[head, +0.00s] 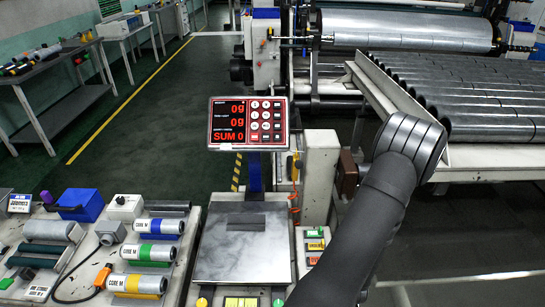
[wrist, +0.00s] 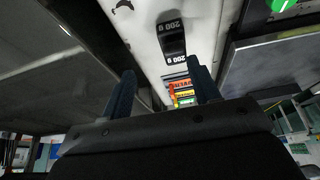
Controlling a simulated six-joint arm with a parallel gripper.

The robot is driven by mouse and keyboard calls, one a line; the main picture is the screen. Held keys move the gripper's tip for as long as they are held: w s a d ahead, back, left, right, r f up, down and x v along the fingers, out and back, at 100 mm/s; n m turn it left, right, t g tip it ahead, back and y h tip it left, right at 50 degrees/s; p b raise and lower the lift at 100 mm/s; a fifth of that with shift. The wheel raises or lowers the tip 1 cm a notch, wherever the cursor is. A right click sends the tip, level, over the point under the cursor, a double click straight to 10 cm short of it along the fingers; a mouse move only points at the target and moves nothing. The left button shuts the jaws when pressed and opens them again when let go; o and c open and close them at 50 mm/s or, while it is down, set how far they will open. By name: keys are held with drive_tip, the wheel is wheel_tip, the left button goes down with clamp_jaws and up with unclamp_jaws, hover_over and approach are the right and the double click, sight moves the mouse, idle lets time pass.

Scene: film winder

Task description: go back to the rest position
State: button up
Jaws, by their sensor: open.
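My gripper (wrist: 164,82) shows in the wrist view as two dark blue fingers standing wide apart. It is open, with nothing held between the fingers. Beyond the fingertips a black block marked 200 g (wrist: 172,40) sits on a pale surface, apart from them. Small red, yellow and green labels (wrist: 182,92) show in the gap between the fingers. In the head view my dark arm reaches up from the bottom right and bends at a rounded joint; the gripper itself cannot be made out there.
A scale display (head: 248,122) reads 0g, 0g and SUM 0 above a metal weighing plate (head: 226,258). Banded cores (head: 157,226) lie on the left bench. A rack of grey rolls (head: 465,95) stands at the right, close behind my arm. The floor aisle (head: 150,150) is clear.

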drive_tip(key=s+d+r+m+h, duration=0.1)
drive_tip(key=s+d+r+m, duration=0.2)
drive_tip(key=s+d, duration=0.2)
drive_tip(key=s+d+r+m+h, duration=0.1)
drive_tip(key=s+d+r+m, duration=0.1)
drive_tip(key=s, duration=0.8)
drive_tip(key=shift+d+r+m+g, duration=0.3)
drive_tip(key=shift+d+r+m, duration=0.15)
drive_tip(key=shift+d, duration=0.95)
drive_tip(key=w+a+f+n+y, duration=0.2)
drive_tip(key=w+a+f+n, duration=0.2)
drive_tip(key=w, duration=0.8)
drive_tip(key=shift+a+n, duration=0.95)
drive_tip(key=shift+a, duration=1)
drive_tip(key=shift+r, duration=0.1)
